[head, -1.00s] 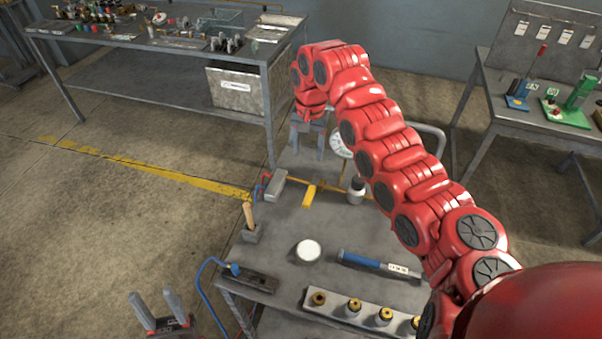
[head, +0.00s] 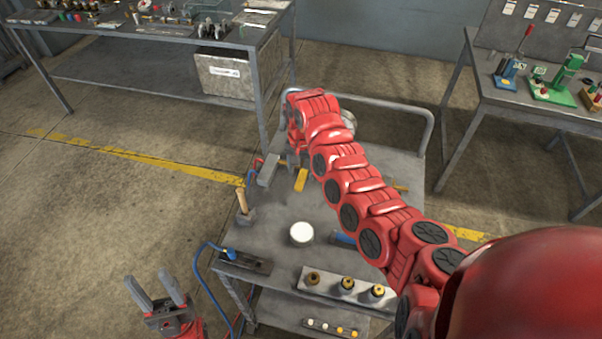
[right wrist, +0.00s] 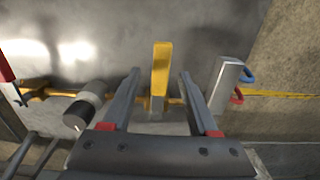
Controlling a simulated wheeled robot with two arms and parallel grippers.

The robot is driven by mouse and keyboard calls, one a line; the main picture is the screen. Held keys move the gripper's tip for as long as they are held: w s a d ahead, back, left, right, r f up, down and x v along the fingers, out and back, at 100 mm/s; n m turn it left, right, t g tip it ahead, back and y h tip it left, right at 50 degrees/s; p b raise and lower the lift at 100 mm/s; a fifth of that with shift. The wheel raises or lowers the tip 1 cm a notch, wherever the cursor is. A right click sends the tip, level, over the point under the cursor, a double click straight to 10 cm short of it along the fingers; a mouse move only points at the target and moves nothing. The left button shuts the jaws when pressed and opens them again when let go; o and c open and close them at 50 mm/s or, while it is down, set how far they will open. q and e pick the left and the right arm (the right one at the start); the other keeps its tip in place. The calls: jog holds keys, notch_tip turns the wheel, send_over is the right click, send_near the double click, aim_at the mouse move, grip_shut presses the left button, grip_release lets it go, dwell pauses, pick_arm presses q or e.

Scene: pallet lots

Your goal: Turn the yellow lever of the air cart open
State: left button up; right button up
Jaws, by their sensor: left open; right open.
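The yellow lever (head: 301,180) is on the grey air cart (head: 276,218), near its back edge in the head view. In the right wrist view the lever (right wrist: 160,72) stands between the two fingers of my right gripper (right wrist: 160,85), with a gap on each side. The right gripper is open. In the head view my right arm hides most of it; part of it shows beside the lever (head: 296,158). My left gripper (head: 157,287) is open and empty at the lower left, away from the cart.
A grey block (head: 268,170) with red and blue hooks sits beside the lever. A white disc (head: 301,233), a wooden-handled tool (head: 242,200) and a row of brass fittings (head: 345,284) are on the cart. Tables stand behind left and at right (head: 545,115).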

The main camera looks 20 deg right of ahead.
jog(key=shift+f, duration=1.2)
jog(key=shift+w, duration=0.1)
grip_shut()
dwell(0.5)
